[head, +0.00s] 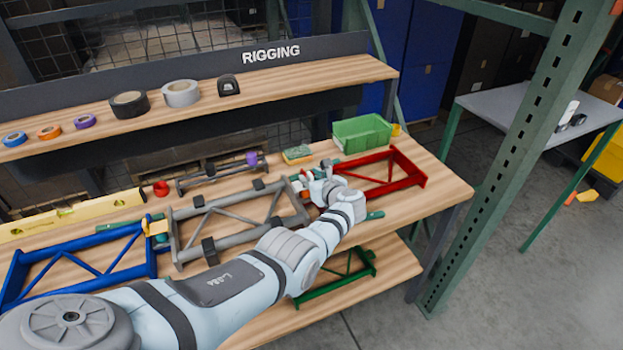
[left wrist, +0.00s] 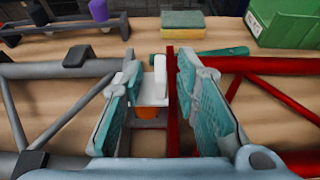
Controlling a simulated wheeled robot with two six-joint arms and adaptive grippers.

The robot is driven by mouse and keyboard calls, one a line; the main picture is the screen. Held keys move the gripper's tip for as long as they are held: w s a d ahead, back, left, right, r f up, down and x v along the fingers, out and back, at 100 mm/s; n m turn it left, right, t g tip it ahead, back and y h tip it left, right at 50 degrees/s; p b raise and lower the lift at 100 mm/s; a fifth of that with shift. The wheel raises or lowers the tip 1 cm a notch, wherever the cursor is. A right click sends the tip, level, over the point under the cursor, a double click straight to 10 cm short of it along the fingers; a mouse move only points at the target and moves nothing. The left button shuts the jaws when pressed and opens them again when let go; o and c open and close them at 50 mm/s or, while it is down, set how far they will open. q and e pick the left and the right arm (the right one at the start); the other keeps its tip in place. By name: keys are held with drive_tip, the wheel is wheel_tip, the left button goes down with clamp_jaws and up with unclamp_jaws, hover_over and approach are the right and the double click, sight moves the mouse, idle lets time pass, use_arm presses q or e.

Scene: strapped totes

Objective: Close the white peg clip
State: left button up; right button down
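The white peg clip (left wrist: 153,92) sits at the gap between the grey frame's end (left wrist: 62,68) and the red frame's end bar (left wrist: 173,110). A white part of it stands up, and an orange piece (left wrist: 148,113) shows at its near side. I cannot tell how far its parts are apart. My left gripper (left wrist: 158,66) is open, with one teal-padded finger on each side of the clip and the red end bar. In the head view, my left gripper (head: 320,186) is over the joint of the grey and red frames and mostly hides the clip. My right gripper is not in view.
A blue frame (head: 75,243) joins the grey frame at a yellow clip (head: 155,227). A yellow level (head: 70,213) lies at left. Tape rolls sit on the raised shelf.

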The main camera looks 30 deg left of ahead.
use_arm(q)
drive_tip(key=v, duration=1.2)
drive_tip(key=shift+f, duration=0.1)
